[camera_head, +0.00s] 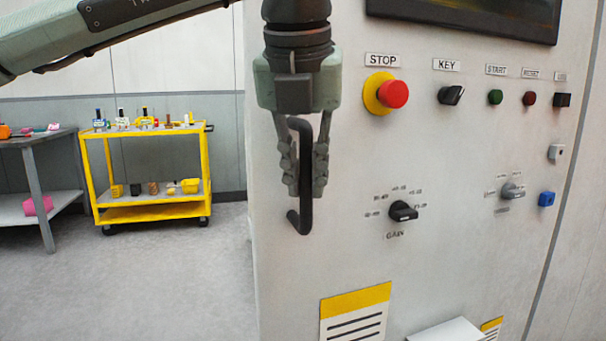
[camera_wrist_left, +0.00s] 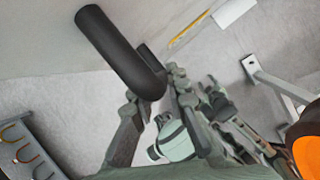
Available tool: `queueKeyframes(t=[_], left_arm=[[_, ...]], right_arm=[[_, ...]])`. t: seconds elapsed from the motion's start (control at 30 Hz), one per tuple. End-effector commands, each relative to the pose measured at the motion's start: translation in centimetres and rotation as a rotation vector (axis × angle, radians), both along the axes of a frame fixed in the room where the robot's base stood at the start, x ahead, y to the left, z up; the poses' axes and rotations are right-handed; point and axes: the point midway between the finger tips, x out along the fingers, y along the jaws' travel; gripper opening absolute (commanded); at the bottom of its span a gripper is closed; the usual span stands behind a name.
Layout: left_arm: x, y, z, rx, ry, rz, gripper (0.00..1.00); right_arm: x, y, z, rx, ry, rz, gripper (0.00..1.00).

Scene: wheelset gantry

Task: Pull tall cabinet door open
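The tall grey cabinet (camera_head: 350,240) fills the right half of the head view. Its door looks flush with the front. A black bar handle (camera_head: 304,222) stands upright near the door's left edge; it also shows in the left wrist view (camera_wrist_left: 115,45). My left gripper (camera_head: 306,185) points down at the handle, one finger on each side of the bar, and looks shut on it. In the left wrist view the bar runs between the fingers (camera_wrist_left: 152,100). Grey-green robot parts at the right of that view may include my right gripper, too unclear to judge.
A red STOP button (camera_head: 393,94), a key switch (camera_head: 450,95) and a GAIN knob (camera_head: 402,211) stick out right of the handle. A yellow cart (camera_head: 150,212) and grey table (camera_head: 40,180) stand behind at left. The floor left of the cabinet is clear.

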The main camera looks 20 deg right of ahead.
Motion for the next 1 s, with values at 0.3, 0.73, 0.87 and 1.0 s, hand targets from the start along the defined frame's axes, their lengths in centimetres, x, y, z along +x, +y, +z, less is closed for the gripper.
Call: queueKeyframes(t=[0.3,0.73,0.87,1.0], left_arm=[[-0.1,-0.2,0.1,-0.007,-0.002,-0.003,0.36],[-1.1,0.5,3.5,-0.007,-0.005,-0.002,0.36],[-2.1,1.1,6.1,-0.008,-0.006,-0.001,0.36],[-3.0,1.6,8.6,-0.008,-0.005,-0.002,0.36]], right_arm=[[0.0,0.0,0.0,-0.001,-0.001,0.000,0.40],[-0.1,0.0,0.0,0.000,0.000,-0.001,0.40],[-0.1,0.0,0.0,0.000,0.000,-0.001,0.40],[0.0,0.0,0.0,0.000,0.000,-0.001,0.40]])
